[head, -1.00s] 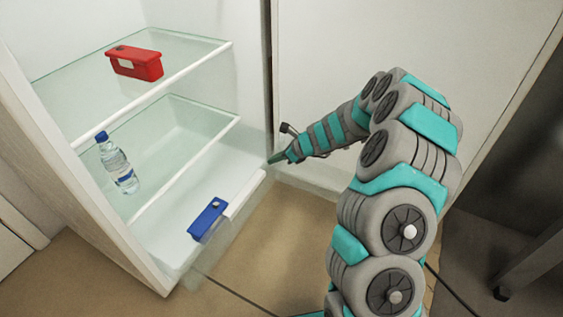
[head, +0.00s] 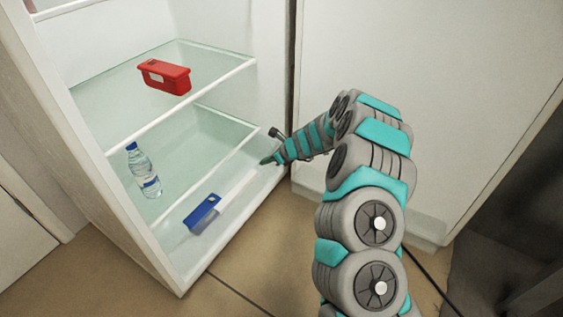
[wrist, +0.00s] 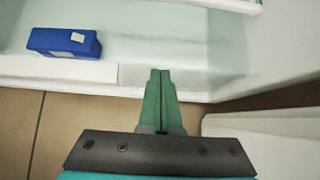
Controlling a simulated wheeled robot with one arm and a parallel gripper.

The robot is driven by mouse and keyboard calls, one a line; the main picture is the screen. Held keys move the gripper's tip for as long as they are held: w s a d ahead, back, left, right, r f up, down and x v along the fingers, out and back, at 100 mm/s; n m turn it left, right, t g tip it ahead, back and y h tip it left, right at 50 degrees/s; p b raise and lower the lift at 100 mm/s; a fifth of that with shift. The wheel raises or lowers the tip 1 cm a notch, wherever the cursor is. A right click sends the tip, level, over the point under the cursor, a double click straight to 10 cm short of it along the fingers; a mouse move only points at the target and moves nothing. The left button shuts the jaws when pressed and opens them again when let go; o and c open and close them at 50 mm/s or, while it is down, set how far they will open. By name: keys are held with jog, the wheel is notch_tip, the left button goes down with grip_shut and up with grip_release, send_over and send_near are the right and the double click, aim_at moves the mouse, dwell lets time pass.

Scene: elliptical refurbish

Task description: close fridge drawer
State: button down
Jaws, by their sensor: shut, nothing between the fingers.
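The fridge drawer is at the bottom of the open fridge. Its pale front rim (head: 238,193) shows in the head view, and its white front (wrist: 60,68) crosses the wrist view. A blue box (head: 202,213) lies at the drawer's front; it also shows in the wrist view (wrist: 64,42). My gripper (head: 266,160) is at the right end of the drawer front. In the wrist view its green fingers (wrist: 160,76) are together and empty, with the tips over the clear part of the front. I cannot tell whether they touch it.
A red box (head: 164,76) sits on the upper glass shelf, and a water bottle (head: 143,171) stands on the lower shelf. The open fridge door (head: 420,100) is at the right, close to my arm. Tiled floor (head: 235,275) is clear in front of the fridge.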

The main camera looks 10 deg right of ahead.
jog(key=w+a+p, duration=0.3)
jog(key=w+a, duration=0.3)
jog(key=a, duration=0.1)
jog(key=shift+a+p, duration=0.3)
jog(key=shift+a+r, duration=0.1)
jog(key=shift+r, duration=0.05)
